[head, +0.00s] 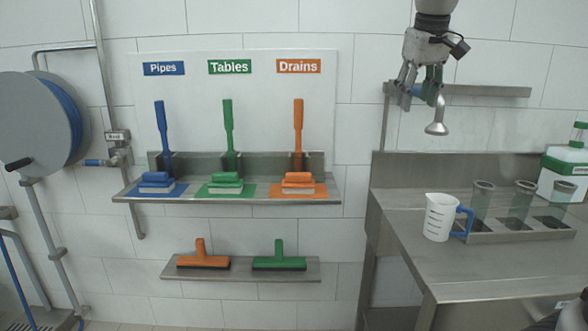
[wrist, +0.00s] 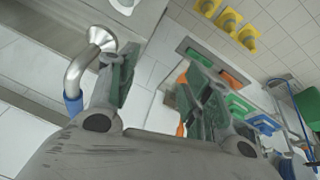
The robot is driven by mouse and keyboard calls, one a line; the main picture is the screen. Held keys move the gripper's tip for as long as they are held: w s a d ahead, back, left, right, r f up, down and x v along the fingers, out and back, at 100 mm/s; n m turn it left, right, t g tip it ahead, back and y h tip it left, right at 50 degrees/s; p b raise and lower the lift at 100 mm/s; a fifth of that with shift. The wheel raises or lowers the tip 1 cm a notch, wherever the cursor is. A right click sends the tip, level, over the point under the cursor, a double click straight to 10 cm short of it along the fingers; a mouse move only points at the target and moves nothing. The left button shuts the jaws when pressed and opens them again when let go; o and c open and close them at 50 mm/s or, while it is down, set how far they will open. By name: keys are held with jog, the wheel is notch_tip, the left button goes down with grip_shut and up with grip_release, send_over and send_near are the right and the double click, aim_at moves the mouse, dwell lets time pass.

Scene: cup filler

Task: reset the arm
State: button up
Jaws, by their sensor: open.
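My gripper (head: 418,92) hangs at the upper right in the head view, pointing down, well above the steel table (head: 480,279). In the wrist view its two dark fingers (wrist: 158,82) are spread apart with nothing between them. In the wrist view this spout (wrist: 76,70) lies to the left, outside the left finger. Whether it touches the finger I cannot tell.
A white measuring jug (head: 439,220) with a blue handle stands on the table. Several clear cups (head: 519,203) stand in a steel holder to its right. A green-and-white canister (head: 562,172) is at the far right. Wall shelves (head: 228,198) hold brushes; a hose reel (head: 35,125) is left.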

jog(key=s+d+f+m, duration=0.1)
jog(key=s+d+f, duration=0.3)
jog(key=s+f, duration=0.5)
jog(key=s+d+f+m, duration=0.1)
jog(key=s+d+f, duration=0.4)
jog(key=s+f, duration=0.4)
jog(key=s, duration=0.6)
jog(key=shift+s+d+m+y, duration=0.25)
jog(key=shift+s+m+y, duration=0.05)
jog(key=shift+s+y, duration=0.1)
